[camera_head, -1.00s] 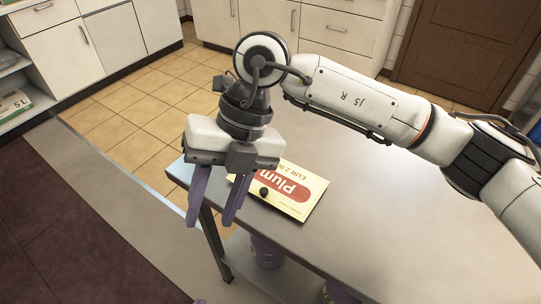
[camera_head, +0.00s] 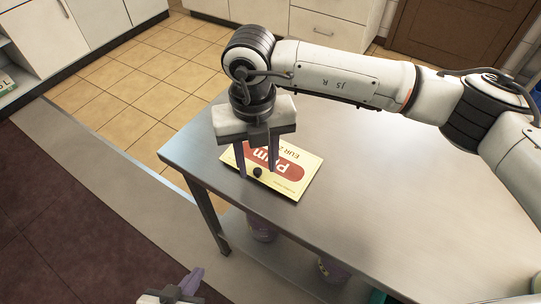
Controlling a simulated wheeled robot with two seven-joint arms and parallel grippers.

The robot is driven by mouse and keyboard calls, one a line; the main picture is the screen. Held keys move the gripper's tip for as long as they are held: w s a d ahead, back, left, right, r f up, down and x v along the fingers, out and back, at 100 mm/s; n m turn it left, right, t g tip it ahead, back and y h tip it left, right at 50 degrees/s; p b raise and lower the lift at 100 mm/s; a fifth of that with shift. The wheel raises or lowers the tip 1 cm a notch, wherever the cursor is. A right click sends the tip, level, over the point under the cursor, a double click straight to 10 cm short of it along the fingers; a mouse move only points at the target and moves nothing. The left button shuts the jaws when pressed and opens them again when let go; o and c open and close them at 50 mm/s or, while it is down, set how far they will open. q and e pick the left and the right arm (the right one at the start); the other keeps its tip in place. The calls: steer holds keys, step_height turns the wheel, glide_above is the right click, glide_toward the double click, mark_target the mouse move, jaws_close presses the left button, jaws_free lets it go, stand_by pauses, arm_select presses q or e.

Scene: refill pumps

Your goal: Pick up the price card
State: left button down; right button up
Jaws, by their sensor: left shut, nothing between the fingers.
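The price card (camera_head: 296,182) is pale yellow with a red "Plum" label and a small black knob (camera_head: 257,172) near its near-left edge. It lies flat on the steel table near the table's left end. My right gripper (camera_head: 257,170) is open, with its purple fingers pointing down at the card on either side of the knob. It hides part of the card, and I cannot tell whether the fingers touch it. My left gripper (camera_head: 192,281) is shut and empty at the bottom edge of the view, low and away from the table.
The steel table (camera_head: 400,215) is otherwise clear on top. Purple-labelled containers (camera_head: 262,228) stand on a shelf below it. White cabinets (camera_head: 340,32) and a brown door (camera_head: 459,45) stand at the back. Tiled floor lies beyond the table's left end.

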steer(key=shift+f, duration=0.6)
jaws_close()
steer(key=shift+r, duration=0.1)
step_height(320, 180, up, 15)
steer(key=p, duration=0.1)
steer(key=shift+p, duration=0.35)
stand_by(0.7)
